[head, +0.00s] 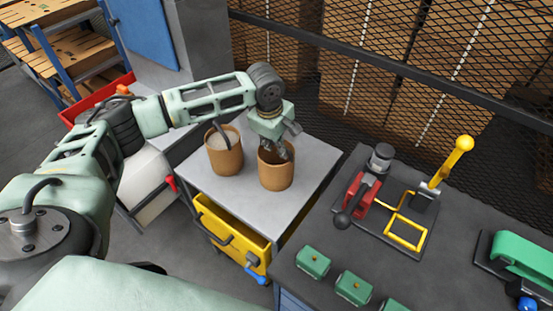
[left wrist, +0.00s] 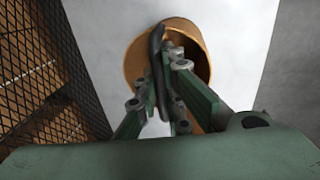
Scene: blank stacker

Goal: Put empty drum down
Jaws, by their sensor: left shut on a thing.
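A brown, open-topped empty drum (head: 277,177) is at the right part of the grey cart top (head: 215,187). My left gripper (head: 280,150) is over its mouth, pointing down, and is shut on the drum's dark handle. In the left wrist view the gripper (left wrist: 168,60) crosses the drum's opening (left wrist: 135,62), with the dark handle between the fingers. The drum looks upright; whether its base touches the cart top I cannot tell. A second brown drum (head: 225,160), with pale contents and a dark handle, stands just left of it. My right gripper is out of view.
A yellow bin (head: 230,232) sits under the cart top. To the right is a dark workbench (head: 330,232) with green blocks (head: 312,262), a red clamp (head: 362,192) and a yellow lever (head: 450,160). A mesh fence (head: 370,62) stands behind. The cart's front is clear.

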